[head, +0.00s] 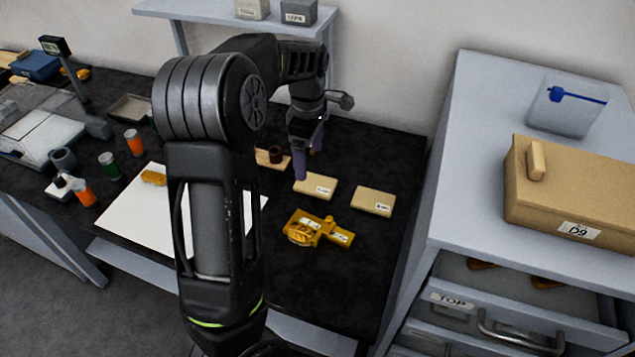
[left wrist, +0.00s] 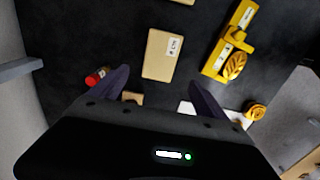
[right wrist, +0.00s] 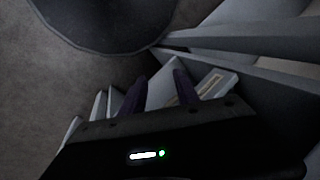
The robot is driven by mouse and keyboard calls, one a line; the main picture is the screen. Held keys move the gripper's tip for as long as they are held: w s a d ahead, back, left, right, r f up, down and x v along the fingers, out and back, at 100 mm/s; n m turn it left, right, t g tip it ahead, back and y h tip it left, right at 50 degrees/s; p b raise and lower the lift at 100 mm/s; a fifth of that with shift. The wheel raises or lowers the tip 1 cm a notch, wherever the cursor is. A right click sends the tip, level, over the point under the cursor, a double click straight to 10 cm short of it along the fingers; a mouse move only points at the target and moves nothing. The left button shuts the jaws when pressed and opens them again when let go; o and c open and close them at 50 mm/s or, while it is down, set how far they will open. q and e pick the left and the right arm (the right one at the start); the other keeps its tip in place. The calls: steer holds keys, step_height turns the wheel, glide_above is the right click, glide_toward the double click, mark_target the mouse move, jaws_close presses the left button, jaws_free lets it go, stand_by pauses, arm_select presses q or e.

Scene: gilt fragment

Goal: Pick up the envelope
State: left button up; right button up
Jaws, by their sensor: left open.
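Two flat tan labelled packets that look like envelopes lie on the black table. The left envelope (head: 316,186) is nearest my left gripper (head: 308,157); the right envelope (head: 373,202) lies farther right. In the left wrist view the left envelope (left wrist: 161,56) lies just beyond my left fingertips (left wrist: 160,76), roughly between their lines. The left gripper is open, empty and above the table, its fingers apart from the envelope. My right gripper (right wrist: 160,76) shows only in the right wrist view, with fingers apart and nothing between them, away from the table top.
A white sheet (head: 135,215) lies left. A grey cabinet (head: 450,150) carrying a tan box (head: 560,200) stands right, a drawer partly open.

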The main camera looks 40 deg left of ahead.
mark_target(310, 182)
arm_select(q)
steer(key=shift+f, duration=1.3)
steer(key=shift+f+p, duration=0.35)
step_height(310, 182, down, 4)
steer(key=shift+w+f+p, duration=0.1)
steer(key=shift+f+p, duration=0.15)
steer(key=shift+p, duration=0.25)
steer(key=shift+c, duration=0.5)
steer(key=c, duration=1.3)
